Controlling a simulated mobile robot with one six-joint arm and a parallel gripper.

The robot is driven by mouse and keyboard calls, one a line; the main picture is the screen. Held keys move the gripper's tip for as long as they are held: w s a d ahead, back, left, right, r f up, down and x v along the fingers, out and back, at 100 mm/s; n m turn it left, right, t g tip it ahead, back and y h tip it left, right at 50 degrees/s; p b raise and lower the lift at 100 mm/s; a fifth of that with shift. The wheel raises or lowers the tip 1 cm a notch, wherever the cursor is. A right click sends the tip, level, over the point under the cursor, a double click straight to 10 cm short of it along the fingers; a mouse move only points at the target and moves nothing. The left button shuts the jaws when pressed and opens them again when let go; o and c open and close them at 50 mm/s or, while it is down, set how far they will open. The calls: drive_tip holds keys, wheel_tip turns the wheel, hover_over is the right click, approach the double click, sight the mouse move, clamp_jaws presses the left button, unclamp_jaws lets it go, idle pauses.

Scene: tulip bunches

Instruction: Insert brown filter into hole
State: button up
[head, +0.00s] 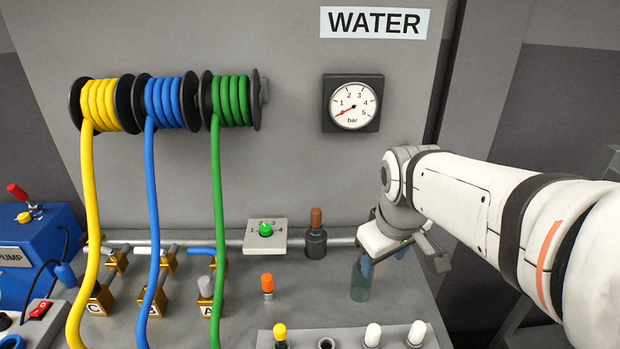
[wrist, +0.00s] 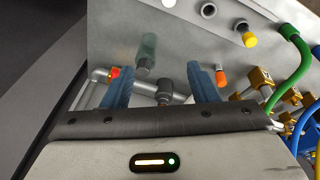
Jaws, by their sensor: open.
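The brown filter (head: 316,218) stands upright in a dark round holder (head: 316,243) on the bench, below the gauge. My gripper (head: 383,260) is open and empty, to the right of the filter and apart from it. In the wrist view, my two blue fingers (wrist: 160,72) are spread wide, and the dark holder (wrist: 166,90) shows between them; the brown filter itself is hard to make out there. An empty dark hole (head: 326,343) is in the grey block at the front, between the yellow and white caps; it also shows in the wrist view (wrist: 208,10).
A greenish glass cylinder (head: 360,282) stands just below my gripper. Yellow, blue and green hoses (head: 217,190) hang at the left.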

drive_tip(key=w+a+n, duration=0.3)
drive_tip(key=w+n, duration=0.4)
drive_tip(key=w, duration=0.4)
drive_tip(key=n+g+h, duration=0.1)
drive_tip(key=n+g, duration=0.1)
drive_tip(key=n, duration=1.3)
hover_over(316, 210)
drive_tip(key=f, duration=0.8)
drive_tip(key=shift+s+a, duration=0.25)
drive_tip(key=shift+s, duration=0.15)
drive_tip(key=shift+w+f, duration=0.1)
drive_tip(key=shift+f, duration=0.1)
drive_tip(key=f, duration=0.2)
drive_tip(key=f+p, duration=0.1)
drive_tip(key=f, duration=0.4)
drive_tip(key=shift+w+d+f, duration=0.15)
drive_tip(key=shift+w+d, duration=0.2)
drive_tip(key=shift+w, duration=0.05)
drive_tip(key=shift+p, duration=0.3)
drive_tip(key=c, duration=1.1)
